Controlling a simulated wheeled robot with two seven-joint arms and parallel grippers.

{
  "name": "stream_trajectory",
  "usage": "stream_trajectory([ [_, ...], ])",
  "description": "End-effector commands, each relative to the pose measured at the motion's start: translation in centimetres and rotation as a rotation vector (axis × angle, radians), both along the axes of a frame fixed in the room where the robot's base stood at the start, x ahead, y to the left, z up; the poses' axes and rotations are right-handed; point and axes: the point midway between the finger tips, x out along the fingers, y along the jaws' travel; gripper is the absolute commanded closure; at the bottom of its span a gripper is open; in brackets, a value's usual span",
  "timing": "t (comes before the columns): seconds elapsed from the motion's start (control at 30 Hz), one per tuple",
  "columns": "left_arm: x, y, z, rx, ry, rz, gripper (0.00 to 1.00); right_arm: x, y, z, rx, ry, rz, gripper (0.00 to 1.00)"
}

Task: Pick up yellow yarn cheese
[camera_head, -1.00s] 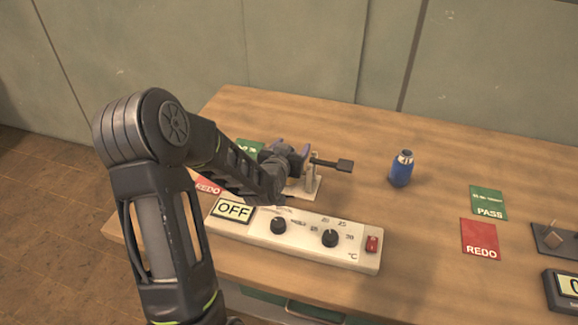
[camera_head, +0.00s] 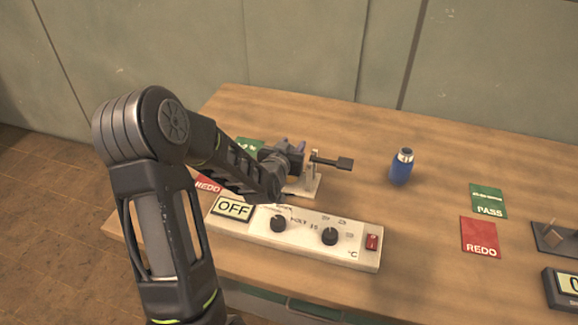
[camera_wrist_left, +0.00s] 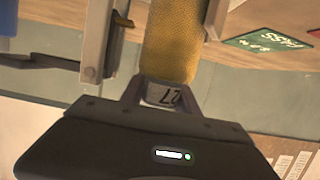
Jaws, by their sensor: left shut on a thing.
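The yellow yarn cheese (camera_wrist_left: 170,45) shows in the left wrist view as an upright-looking textured yellow cylinder. Below it a pale piece with dark marks (camera_wrist_left: 163,95) sits between the fingers. My left gripper (camera_wrist_left: 160,90) is shut on the yarn cheese. In the head view my left gripper (camera_head: 292,153) is over the left part of the table, by the pale stand (camera_head: 312,178) with a dark flat arm. My right gripper is not in view.
A white control box (camera_head: 300,240) with knobs and an OFF display lies in front of the gripper. A blue bottle (camera_head: 400,168) stands to the right on the wooden table (camera_head: 430,240). Green PASS (camera_head: 488,202) and red REDO (camera_head: 480,238) cards lie further right.

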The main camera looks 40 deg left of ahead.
Motion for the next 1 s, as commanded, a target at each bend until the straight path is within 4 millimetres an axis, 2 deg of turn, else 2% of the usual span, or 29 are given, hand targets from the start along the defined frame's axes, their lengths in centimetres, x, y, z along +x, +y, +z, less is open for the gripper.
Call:
stream_trajectory([
  [0.03,0.00,0.00,0.00,0.000,0.000,0.000,0.80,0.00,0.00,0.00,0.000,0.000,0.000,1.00],
  [0.3,0.00,0.01,0.00,0.000,0.000,0.000,1.00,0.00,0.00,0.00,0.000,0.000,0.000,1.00],
  [0.87,0.02,0.01,0.09,0.000,-0.001,0.000,1.00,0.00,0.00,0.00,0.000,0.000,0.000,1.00],
  [1.0,0.05,0.03,0.87,0.003,-0.002,-0.001,1.00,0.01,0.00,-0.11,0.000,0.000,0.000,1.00],
])
